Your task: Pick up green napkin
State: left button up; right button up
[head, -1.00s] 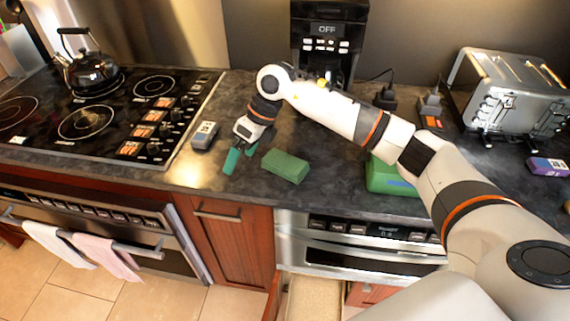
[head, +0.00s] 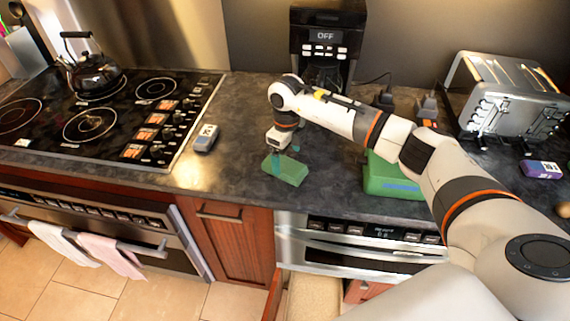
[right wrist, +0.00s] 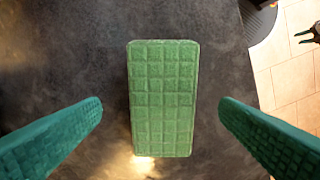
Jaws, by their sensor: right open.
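The green napkin (head: 286,171) is a folded, quilted block lying flat on the dark countertop, near its front edge. My right gripper (head: 284,158) is above the napkin in the head view, and its fingers partly overlap it there. In the right wrist view the napkin (right wrist: 162,98) lies centred between the two teal fingers (right wrist: 160,125), with a gap on each side. The right gripper is open and holds nothing. I cannot tell the exact height of the fingertips above the counter. My left gripper is not in view.
A stove (head: 75,115) with a black kettle (head: 90,74) is at left. A small grey box (head: 205,138) lies left of the napkin. A green and blue box (head: 392,180) is at right, partly behind my arm. A coffee machine (head: 327,40) and toaster (head: 510,95) stand behind.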

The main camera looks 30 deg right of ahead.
aim_at(285, 164)
jog(key=shift+w+a+f+p, duration=0.15)
jog(key=shift+f+p, duration=0.35)
jog(key=shift+f, duration=1.35)
jog(key=c, duration=1.2)
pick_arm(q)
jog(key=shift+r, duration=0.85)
pick_arm(e)
jog(key=shift+o, duration=0.2)
jog(key=shift+r, duration=0.15)
